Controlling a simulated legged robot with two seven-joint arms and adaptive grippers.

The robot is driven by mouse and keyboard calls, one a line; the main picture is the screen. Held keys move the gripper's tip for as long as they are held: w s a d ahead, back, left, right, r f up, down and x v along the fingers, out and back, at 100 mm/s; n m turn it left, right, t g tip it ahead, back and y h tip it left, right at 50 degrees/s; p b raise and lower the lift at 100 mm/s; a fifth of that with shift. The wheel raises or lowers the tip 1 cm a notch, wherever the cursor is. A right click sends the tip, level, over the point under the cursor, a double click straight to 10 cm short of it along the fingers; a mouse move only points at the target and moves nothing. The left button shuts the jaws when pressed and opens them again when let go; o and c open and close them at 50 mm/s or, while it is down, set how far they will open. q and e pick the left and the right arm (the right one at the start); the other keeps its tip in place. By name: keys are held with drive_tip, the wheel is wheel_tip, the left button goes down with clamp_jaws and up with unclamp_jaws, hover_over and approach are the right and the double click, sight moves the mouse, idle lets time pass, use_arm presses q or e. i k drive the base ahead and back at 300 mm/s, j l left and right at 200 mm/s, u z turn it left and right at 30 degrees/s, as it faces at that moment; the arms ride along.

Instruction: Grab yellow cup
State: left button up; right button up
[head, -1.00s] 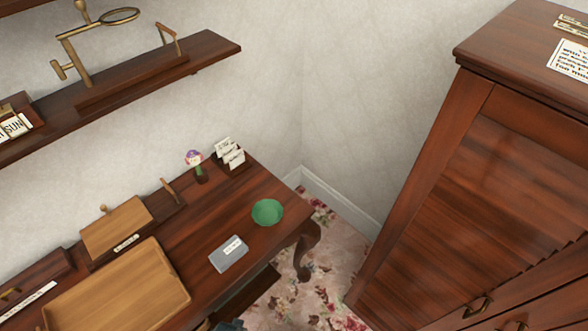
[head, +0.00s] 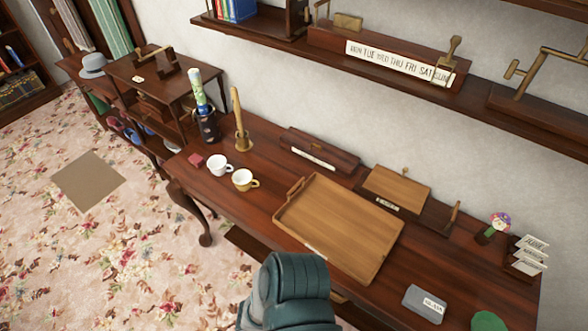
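The yellow cup (head: 244,180) stands upright on the wooden desk (head: 265,152), near its front edge at the left end. Its handle points right. A white cup (head: 219,165) stands close beside it on the left. A dark green and grey part of my own body shows at the bottom middle, in front of the desk and below the cups. No gripper fingers show in the head view.
A wooden tray (head: 338,222) lies right of the cups. A tall wooden item in a holder (head: 242,140), a dark pot (head: 207,125) and a small red block (head: 196,161) stand near them. A wall shelf (head: 390,80) hangs above. Flowered carpet (head: 110,240) lies open at left.

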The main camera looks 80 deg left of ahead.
sight(241, 179)
drive_tip(key=u, duration=3.25)
drive_tip(key=z, duration=0.4)
drive_tip(key=i+j+z, duration=0.1)
drive_tip(key=z, duration=0.3)
drive_tip(key=j+z, duration=0.35)
drive_tip(key=i+j+z, duration=0.1)
drive_tip(key=j+z, duration=0.15)
drive_tip(key=z, duration=0.15)
drive_tip(key=j+z, duration=0.35)
drive_tip(key=i+l, duration=0.05)
drive_tip(key=l, duration=0.05)
